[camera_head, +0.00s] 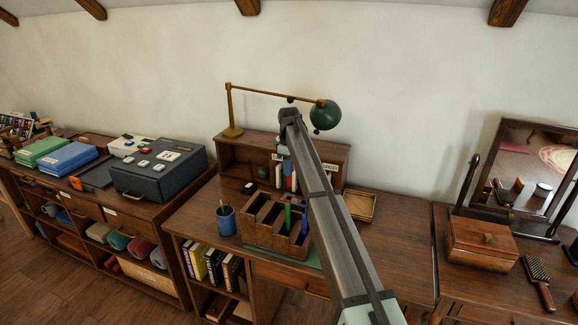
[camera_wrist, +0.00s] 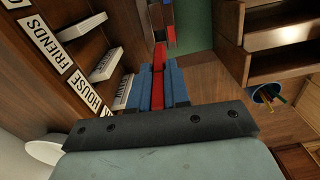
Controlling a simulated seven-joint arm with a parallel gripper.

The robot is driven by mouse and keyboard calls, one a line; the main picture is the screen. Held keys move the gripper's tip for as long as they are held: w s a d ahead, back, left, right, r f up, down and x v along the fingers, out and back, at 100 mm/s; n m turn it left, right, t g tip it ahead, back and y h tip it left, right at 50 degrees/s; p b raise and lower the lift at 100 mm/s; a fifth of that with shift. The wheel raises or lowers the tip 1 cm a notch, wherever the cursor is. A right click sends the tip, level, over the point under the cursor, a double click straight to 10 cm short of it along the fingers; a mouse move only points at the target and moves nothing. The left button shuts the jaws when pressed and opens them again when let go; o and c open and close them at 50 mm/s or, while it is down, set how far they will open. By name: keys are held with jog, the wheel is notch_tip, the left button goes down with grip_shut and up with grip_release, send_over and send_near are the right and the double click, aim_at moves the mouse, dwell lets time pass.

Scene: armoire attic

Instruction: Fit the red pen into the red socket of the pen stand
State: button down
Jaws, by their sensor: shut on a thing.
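My gripper (camera_wrist: 159,80) shows in the wrist view with blue fingers shut on the red pen (camera_wrist: 158,57), a narrow red bar between them. Just beyond the tips are small red and blue parts (camera_wrist: 171,34); I cannot tell whether they belong to the pen stand. In the head view my arm crosses the desk and ends in front of the small shelf, and the grasp is not clear there. A green pen (camera_head: 288,216) and a blue pen (camera_head: 304,223) stand upright by the wooden organizer (camera_head: 262,238). The red socket is not clearly visible.
The shelf (camera_head: 233,158) with word-labelled blocks (camera_wrist: 107,63) stands close beside my gripper. A blue pen cup (camera_head: 226,221) is left of the organizer. A green lamp (camera_head: 325,115) hangs above.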

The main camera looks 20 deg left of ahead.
aim_at(289, 186)
jog(key=shift+f, duration=2.3)
jog(key=shift+f, duration=2.55)
jog(key=c, duration=1)
grip_release()
jog(key=shift+r, duration=0.1)
notch_tip(289, 186, up, 14)
jog(key=shift+f, duration=0.15)
